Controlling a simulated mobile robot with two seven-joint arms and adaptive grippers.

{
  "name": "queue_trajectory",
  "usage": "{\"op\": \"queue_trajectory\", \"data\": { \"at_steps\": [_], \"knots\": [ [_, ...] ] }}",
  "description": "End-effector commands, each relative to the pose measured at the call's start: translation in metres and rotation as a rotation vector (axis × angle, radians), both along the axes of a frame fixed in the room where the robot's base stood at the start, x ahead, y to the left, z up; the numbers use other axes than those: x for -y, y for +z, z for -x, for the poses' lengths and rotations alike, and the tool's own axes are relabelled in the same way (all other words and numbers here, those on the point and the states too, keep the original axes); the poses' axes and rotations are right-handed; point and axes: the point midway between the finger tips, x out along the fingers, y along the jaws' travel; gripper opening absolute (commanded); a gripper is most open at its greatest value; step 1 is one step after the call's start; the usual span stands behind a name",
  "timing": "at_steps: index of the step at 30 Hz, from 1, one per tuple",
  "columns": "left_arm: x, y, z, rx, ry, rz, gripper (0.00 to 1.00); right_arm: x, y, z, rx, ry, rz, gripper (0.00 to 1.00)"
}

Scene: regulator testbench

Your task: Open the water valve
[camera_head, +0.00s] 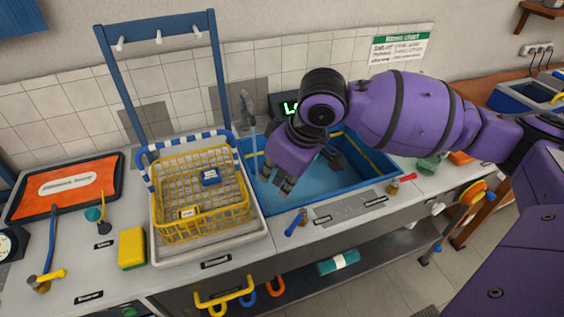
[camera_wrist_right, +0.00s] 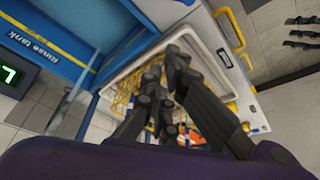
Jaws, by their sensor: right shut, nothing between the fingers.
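My right gripper (camera_head: 285,184) hangs over the blue sink basin, fingers pointing down toward its front left part. In the right wrist view its dark fingers (camera_wrist_right: 168,98) are together and empty, in front of the yellow wire basket. A blue-handled valve (camera_head: 297,222) is on the counter's front edge, just below and right of the fingers and apart from them. A brass fitting with a red lever (camera_head: 402,182) is farther right on the same edge. Their labels are too small to read, so I cannot tell which is the water valve. My left gripper is not in view.
The sink basin (camera_head: 383,163) has a grey tap (camera_head: 248,104) behind it. A yellow wire basket (camera_head: 243,212) stands left of it on a tray. A yellow sponge (camera_head: 131,248) and a blue lever with a yellow end (camera_head: 49,250) are farther left.

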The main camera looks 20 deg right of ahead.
Motion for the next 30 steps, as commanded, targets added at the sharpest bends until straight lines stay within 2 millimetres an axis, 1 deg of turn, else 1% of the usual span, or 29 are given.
{"op": "queue_trajectory", "data": {
  "at_steps": [10,14,17,20,27,29,30],
  "knots": [
    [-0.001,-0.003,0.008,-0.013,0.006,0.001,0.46,-0.001,0.0,-0.002,0.003,-0.002,-0.006,0.0],
    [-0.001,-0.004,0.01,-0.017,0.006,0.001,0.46,-0.003,-0.008,-0.004,0.001,-0.003,-0.006,0.0],
    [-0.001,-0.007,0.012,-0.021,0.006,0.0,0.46,-0.007,-0.022,-0.007,-0.003,-0.002,-0.007,0.0],
    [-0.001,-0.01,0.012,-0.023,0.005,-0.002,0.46,-0.01,-0.042,-0.012,-0.005,-0.003,-0.006,0.0],
    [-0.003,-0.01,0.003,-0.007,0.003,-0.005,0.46,-0.021,-0.091,-0.027,-0.003,-0.004,-0.006,0.0],
    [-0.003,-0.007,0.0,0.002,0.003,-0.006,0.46,-0.021,-0.098,-0.027,-0.001,-0.004,-0.005,0.0],
    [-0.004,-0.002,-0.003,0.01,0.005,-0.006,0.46,-0.014,-0.095,-0.021,0.003,-0.004,-0.002,0.0]
  ]
}}
